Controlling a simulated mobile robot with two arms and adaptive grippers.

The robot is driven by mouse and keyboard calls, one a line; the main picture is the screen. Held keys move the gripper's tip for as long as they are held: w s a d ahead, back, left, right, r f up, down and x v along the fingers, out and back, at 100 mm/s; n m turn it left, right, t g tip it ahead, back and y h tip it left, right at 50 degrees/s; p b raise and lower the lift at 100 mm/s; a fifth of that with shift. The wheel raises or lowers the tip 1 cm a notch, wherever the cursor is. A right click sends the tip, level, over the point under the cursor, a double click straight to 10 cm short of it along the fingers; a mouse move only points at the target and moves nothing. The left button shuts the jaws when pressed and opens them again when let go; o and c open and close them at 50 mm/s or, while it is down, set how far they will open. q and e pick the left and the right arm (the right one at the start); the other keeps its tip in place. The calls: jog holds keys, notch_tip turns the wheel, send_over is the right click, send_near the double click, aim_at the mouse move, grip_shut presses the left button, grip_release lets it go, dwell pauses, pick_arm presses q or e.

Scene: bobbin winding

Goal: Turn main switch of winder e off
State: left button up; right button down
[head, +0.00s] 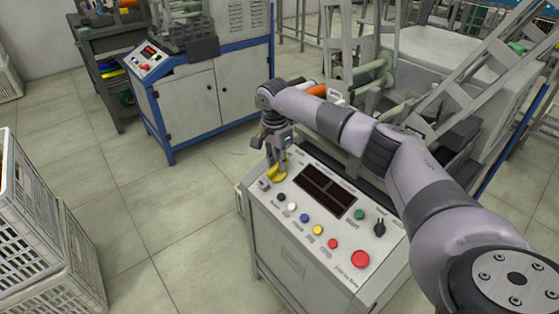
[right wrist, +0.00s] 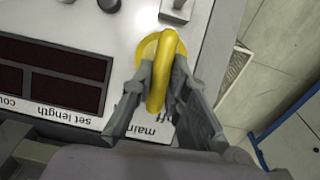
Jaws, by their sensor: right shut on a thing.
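The main switch (head: 275,176) is a yellow rotary handle at the far left corner of the winder's control panel (head: 270,212). In the right wrist view the main switch (right wrist: 160,50) shows as a yellow bar on a round yellow base, with a partly hidden label reading "main" beside it. My right gripper (head: 276,167) points down over the panel and is shut on the switch. In the right wrist view its fingers (right wrist: 163,85) stand on both sides of the yellow bar. My left gripper is in neither view.
A dark display (head: 325,190), coloured buttons, a large red button (head: 360,259) and a black knob (head: 379,228) share the panel. A small grey toggle (head: 264,183) is close to the switch. White crates (head: 35,225) stand left; a blue-framed cabinet (head: 205,110) stands behind.

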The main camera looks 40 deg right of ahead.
jog(key=shift+w+a+n+g, duration=0.1)
jog(key=shift+w+n+g, duration=0.15)
jog(key=shift+n, duration=0.55)
jog(key=shift+n+g, duration=0.25)
jog(key=shift+n, duration=0.15)
jog(key=shift+w+n+b, duration=0.2)
jog(key=shift+n+b, duration=0.4)
jog(key=shift+n, duration=0.2)
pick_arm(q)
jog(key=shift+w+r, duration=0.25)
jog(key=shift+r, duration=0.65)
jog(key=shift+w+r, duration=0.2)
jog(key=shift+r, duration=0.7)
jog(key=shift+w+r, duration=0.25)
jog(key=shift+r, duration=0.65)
pick_arm(e)
jog(key=shift+a+n+g+h, duration=0.1)
jog(key=shift+n+g+h, duration=0.3)
jog(key=shift+n+g, duration=0.15)
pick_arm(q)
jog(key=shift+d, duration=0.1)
pick_arm(e)
jog(key=c, duration=1.6)
grip_release()
jog(key=shift+o, duration=0.2)
